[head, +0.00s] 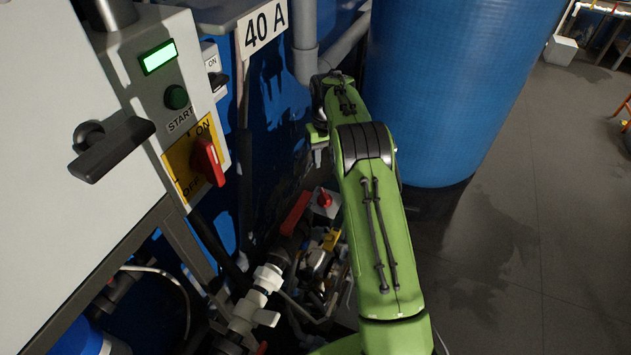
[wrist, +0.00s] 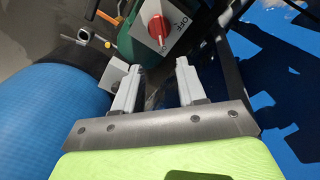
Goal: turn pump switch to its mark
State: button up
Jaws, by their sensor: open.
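The pump switch, a round red knob (wrist: 157,30) on a light grey plate (wrist: 182,35), shows at the top of the wrist view, with OFF lettered to its right. What seems to be the same red knob (head: 325,200) sits on a small grey box low in the head view. I cannot clearly make out its mark. My gripper (wrist: 157,78) is open and empty, its two pale fingers spread below the knob in the wrist view and apart from it. In the head view the gripper (head: 317,135) is partly hidden behind my green arm.
A control box (head: 150,75) with a green START button and a red ON/OFF switch (head: 208,162) on yellow stands left. A blue tank (head: 440,90) stands right of my arm. Pipes and a white valve (head: 262,285) crowd below.

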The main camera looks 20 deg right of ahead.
aim_at(325, 194)
jog(key=f+b, duration=0.1)
jog(key=f, duration=0.4)
jog(key=s+f+b, duration=0.1)
jog(key=f+b, duration=0.1)
jog(key=f, duration=0.3)
jog(key=f+b, duration=0.1)
jog(key=f, duration=0.4)
jog(key=shift+s+b, duration=0.2)
jog(key=shift+b, duration=0.2)
jog(key=shift+c, duration=0.3)
grip_shut()
